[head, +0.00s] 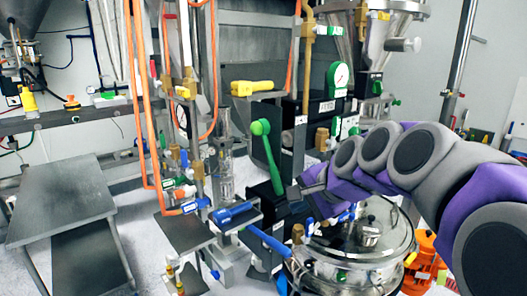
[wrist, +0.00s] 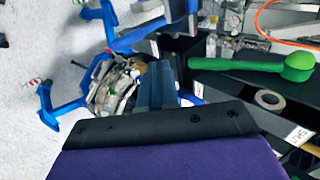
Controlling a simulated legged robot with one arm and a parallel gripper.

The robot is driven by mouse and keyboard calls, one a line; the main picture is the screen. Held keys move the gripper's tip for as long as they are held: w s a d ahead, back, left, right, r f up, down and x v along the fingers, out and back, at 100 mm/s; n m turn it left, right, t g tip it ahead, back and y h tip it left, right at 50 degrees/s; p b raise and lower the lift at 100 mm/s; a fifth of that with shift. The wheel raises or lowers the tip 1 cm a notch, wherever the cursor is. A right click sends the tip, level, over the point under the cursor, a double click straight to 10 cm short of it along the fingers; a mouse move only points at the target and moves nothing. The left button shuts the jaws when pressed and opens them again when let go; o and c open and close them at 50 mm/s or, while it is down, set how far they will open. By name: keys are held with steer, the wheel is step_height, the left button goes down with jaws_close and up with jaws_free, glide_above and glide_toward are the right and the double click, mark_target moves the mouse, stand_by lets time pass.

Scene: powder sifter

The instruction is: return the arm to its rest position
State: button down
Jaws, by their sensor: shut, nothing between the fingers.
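My purple and grey arm (head: 410,160) reaches in from the right side of the head view, bent, above a round steel vessel (head: 360,245). My gripper (head: 296,190) is at its left end, just right of a green ball-ended lever (head: 266,150). The gripper is shut and holds nothing. In the wrist view its dark body fills the lower middle and its fingers (wrist: 157,85) point up the picture. The green lever shows there too (wrist: 250,65), at the upper right and apart from the fingers.
Blue-handled valves (head: 235,212) and pipes stand left of my gripper. A green-rimmed gauge (head: 338,78) is above my arm. A grey steel step (head: 65,200) stands at the left, with open floor near it. An orange object (head: 425,260) is at the lower right.

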steer(key=s+d+f+n+g+h+b, duration=0.1)
steer(key=s+f+n+g+h+b, duration=0.1)
steer(key=s+f, duration=1.2)
steer(key=s+d+f+n+g+h+b, duration=0.2)
steer(key=s+f+n+g+b, duration=0.2)
steer(key=s+f, duration=1)
steer(key=s+n+g, duration=0.3)
steer(key=s+n, duration=0.2)
steer(key=s, duration=0.1)
steer(key=shift+s+f+h, duration=0.15)
steer(key=shift+f+h, duration=0.15)
steer(key=shift+f, duration=0.1)
steer(key=c, duration=1.8)
jaws_free()
steer(key=shift+a, duration=0.1)
